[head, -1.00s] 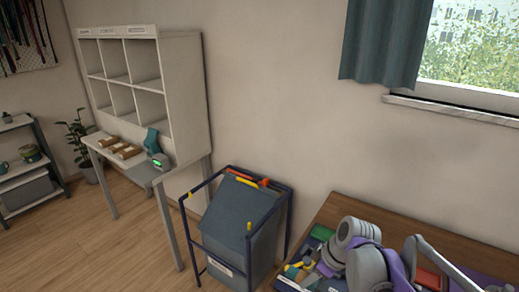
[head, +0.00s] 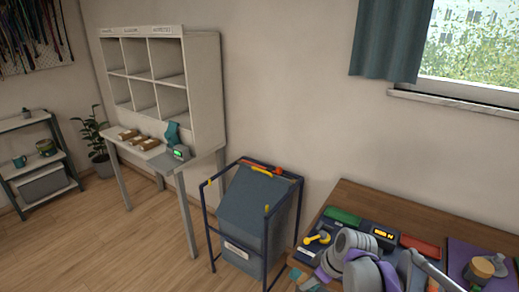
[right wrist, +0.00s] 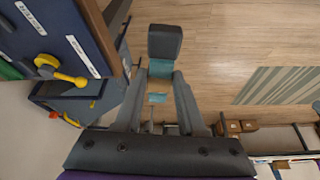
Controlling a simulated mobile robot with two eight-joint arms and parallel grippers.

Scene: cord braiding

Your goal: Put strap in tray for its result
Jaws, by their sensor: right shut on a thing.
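My right gripper (right wrist: 157,112) is shut on the strap, a teal piece (right wrist: 165,76) with a dark grey padded end (right wrist: 165,42) beyond the fingertips. In the head view the teal strap (head: 296,274) shows in part at the lower edge, in front of the bench; my right arm hides much of that area. On the bench lie a green tray (head: 343,215) and a red tray (head: 421,246), with a dark blue device between them that has a yellow lever (head: 317,238) and a lit display (head: 384,235). Both trays' visible parts look empty. My left gripper is not in view.
A blue-framed bin (head: 250,215) stands left of the wooden bench (head: 365,197). Farther left is a white cubby desk (head: 170,90) with brown boxes (head: 140,141). The floor (head: 100,240) in front is clear. A purple mat (head: 470,255) lies at right.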

